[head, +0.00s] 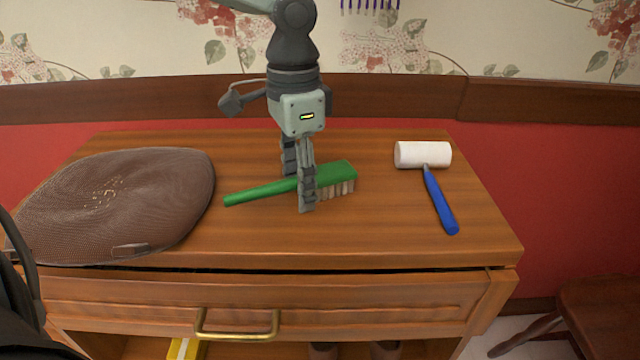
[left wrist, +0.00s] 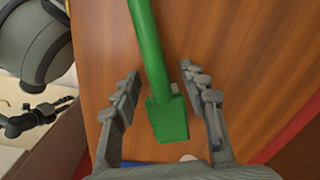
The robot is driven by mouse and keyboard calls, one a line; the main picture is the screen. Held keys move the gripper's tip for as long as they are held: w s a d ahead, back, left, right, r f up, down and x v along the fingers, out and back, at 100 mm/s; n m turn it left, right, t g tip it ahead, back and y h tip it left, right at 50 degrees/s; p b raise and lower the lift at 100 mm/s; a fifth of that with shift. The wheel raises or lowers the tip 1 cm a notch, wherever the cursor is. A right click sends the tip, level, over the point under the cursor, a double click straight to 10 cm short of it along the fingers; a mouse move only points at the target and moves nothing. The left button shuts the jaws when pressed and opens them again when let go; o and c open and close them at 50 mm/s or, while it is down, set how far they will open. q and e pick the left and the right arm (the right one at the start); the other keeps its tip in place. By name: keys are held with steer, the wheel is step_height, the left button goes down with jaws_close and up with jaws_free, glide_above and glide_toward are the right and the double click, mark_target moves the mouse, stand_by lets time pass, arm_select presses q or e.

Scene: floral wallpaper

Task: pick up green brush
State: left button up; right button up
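The green brush (head: 280,188) lies on the wooden dresser top, its handle toward the left and its pale bristles toward the right. My left gripper (head: 306,188) points down over it with one finger on each side, near where handle meets head. In the left wrist view the green brush (left wrist: 167,118) runs between the two fingers of my left gripper (left wrist: 162,92), with gaps on both sides. The gripper is open. The near finger hides part of the brush in the head view. My right gripper is not in the head view; dark jointed parts in the left wrist view may be it.
Below is a drawer with a brass handle (head: 237,336). A wall stands behind.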

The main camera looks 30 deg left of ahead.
arm_select(q)
jaws_close()
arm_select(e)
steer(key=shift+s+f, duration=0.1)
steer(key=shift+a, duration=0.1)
arm_select(q)
steer(key=shift+r, duration=0.1)
steer(key=shift+r, duration=0.6)
step_height(320, 180, up, 27)
steer(key=p, duration=0.4)
steer(key=shift+f, duration=0.15)
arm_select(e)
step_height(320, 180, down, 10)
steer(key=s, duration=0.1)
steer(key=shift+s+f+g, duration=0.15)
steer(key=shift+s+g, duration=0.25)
